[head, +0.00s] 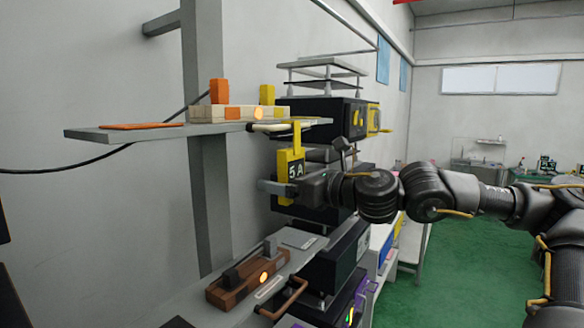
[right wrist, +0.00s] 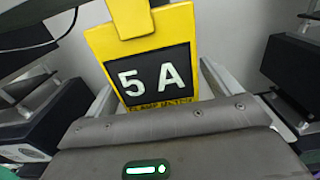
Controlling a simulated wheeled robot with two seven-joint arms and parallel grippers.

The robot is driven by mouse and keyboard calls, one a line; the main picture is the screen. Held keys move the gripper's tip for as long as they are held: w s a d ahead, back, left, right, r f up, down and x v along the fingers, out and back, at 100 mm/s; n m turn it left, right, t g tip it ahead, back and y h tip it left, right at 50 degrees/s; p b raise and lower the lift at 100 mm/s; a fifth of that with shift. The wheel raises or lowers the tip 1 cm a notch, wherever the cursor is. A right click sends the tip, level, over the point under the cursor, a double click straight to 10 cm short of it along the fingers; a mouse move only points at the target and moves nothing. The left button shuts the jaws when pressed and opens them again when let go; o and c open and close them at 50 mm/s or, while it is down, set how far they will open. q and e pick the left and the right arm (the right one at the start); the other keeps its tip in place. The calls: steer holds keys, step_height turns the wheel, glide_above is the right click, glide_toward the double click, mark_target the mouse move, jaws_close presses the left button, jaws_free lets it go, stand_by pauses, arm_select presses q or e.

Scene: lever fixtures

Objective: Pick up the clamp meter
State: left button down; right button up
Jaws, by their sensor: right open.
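The clamp meter (head: 291,166) is yellow with a black panel reading "5 A". It is upright just below the front end of the upper shelf, and its narrow yellow top reaches up to the shelf edge. I cannot tell what holds it up. My right gripper (head: 266,187) is at the meter's lower part, its fingers pointing left in the head view. In the right wrist view the meter (right wrist: 157,75) stands between the two open fingers, with a gap visible on its left side. Its bottom end is hidden behind the gripper body. My left gripper is not in view.
The upper shelf (head: 150,132) holds a cream and orange block fixture (head: 238,113) and an orange plate. A lower shelf holds a brown wooden lever fixture (head: 240,283) with a lit lamp. Black boxes (head: 325,115) stand close behind the meter. Green floor is open at right.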

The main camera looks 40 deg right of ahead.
steer(key=c, duration=1.2)
steer(key=shift+c, duration=0.4)
steer(key=shift+r, duration=0.15)
